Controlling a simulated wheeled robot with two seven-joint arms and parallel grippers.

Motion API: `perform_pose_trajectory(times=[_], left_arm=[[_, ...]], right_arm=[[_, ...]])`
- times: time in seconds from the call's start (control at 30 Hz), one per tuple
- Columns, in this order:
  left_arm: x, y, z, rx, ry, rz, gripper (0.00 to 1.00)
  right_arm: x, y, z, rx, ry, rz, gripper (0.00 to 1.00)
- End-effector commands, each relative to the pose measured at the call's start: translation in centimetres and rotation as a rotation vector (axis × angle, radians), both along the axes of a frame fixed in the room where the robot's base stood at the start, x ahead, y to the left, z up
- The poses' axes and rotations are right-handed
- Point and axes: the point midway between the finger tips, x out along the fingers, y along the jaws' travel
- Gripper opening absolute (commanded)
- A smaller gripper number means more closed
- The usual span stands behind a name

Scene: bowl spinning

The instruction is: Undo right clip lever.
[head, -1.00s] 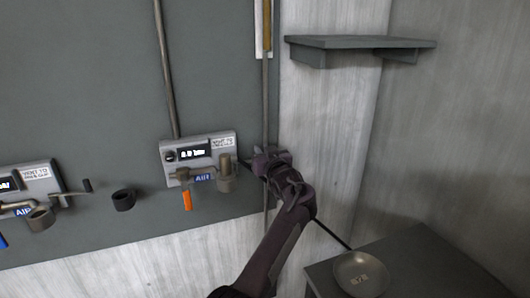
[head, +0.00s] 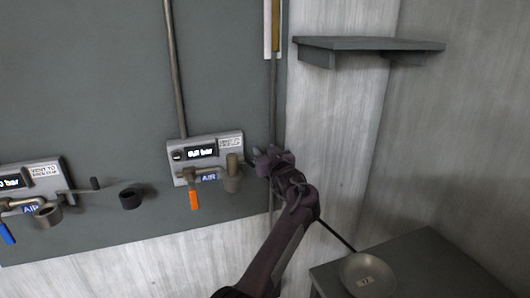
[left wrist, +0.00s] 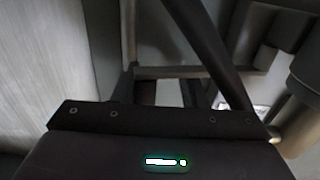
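The right air panel (head: 206,148) is a light grey box on the dark wall, with a small lit display and an AIR label. A brass-grey cylindrical fitting (head: 233,178) sits at its lower right, and an orange handle (head: 194,200) hangs down below it. I cannot make out a separate clip lever there. My left gripper (head: 260,162) is just right of the fitting, close to it. Whether they touch is unclear. In the left wrist view, a rounded metal part (left wrist: 306,78) shows at the right edge. The fingers' opening cannot be told. My right gripper is not in view.
A second air panel (head: 31,176) with a blue handle (head: 6,234) is at the left. A dark ring (head: 131,198) stands out between the panels. A vertical pipe (head: 273,105) runs behind my gripper. A shelf (head: 368,45) is upper right; a bowl (head: 367,275) sits on a dark cabinet (head: 436,262).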

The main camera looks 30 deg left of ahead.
Motion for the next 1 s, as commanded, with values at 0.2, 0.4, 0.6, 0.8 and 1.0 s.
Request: perform_pose_trajectory(times=[0.2, 0.4, 0.6, 0.8, 1.0], left_arm=[[-1.5, -1.8, -0.3, -0.001, 0.000, -0.002, 0.38], [-3.7, -4.1, -0.3, -0.002, -0.001, 0.000, 0.38], [-5.0, -5.5, -0.1, 0.000, -0.001, 0.002, 0.38], [-5.1, -5.7, 0.0, 0.001, 0.001, 0.003, 0.38], [-5.1, -5.4, -0.8, 0.011, 0.014, -0.002, 0.23]], right_arm=[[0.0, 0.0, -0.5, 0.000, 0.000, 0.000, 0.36], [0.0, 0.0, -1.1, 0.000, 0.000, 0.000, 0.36], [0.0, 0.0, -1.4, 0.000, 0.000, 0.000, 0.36], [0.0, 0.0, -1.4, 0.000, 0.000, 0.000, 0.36], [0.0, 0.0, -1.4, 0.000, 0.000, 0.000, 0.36]])
